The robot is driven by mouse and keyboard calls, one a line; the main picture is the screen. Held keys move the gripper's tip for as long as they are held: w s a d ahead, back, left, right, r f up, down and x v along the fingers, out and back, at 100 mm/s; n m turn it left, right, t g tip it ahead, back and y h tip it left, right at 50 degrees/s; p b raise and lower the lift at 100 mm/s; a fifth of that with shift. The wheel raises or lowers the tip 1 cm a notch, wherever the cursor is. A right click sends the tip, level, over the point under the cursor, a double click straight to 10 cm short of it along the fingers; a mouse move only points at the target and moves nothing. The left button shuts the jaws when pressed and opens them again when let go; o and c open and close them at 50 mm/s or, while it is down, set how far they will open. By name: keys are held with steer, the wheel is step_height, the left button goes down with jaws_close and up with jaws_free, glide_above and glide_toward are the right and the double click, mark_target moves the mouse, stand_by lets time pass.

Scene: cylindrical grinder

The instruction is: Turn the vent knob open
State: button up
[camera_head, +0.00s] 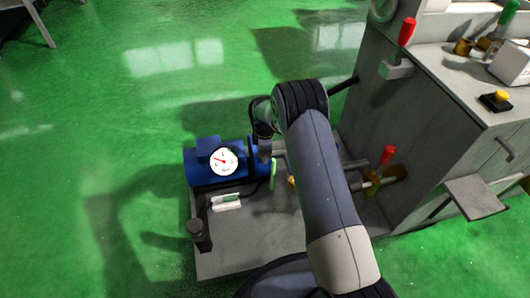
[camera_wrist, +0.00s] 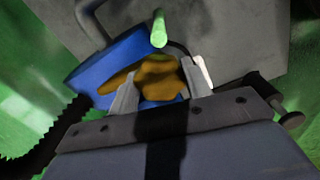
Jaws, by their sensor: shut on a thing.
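The yellow lobed vent knob (camera_wrist: 160,72) shows in the wrist view, in front of the blue pump body (camera_wrist: 98,68). My gripper (camera_wrist: 161,84) has one finger on each side of the knob and is shut on it. The fingers partly cover the knob's sides. In the head view my arm hides most of the knob's area, and the blue pump (camera_head: 200,172) shows to the left of my arm.
A round white gauge (camera_head: 223,161) faces up on the pump. A green-handled lever (camera_wrist: 159,28) rises close beyond the knob. The grey machine cabinet (camera_head: 410,140) stands to the right, with a red-handled lever (camera_head: 388,156) low on its side. Green floor is open on the left.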

steer(key=o, duration=1)
step_height(320, 180, up, 11)
steer(key=p, duration=0.3)
steer(key=shift+p, duration=0.4)
steer(key=shift+f, duration=0.15)
step_height(320, 180, down, 11)
steer(key=b, duration=0.4)
steer(key=shift+r, duration=0.3)
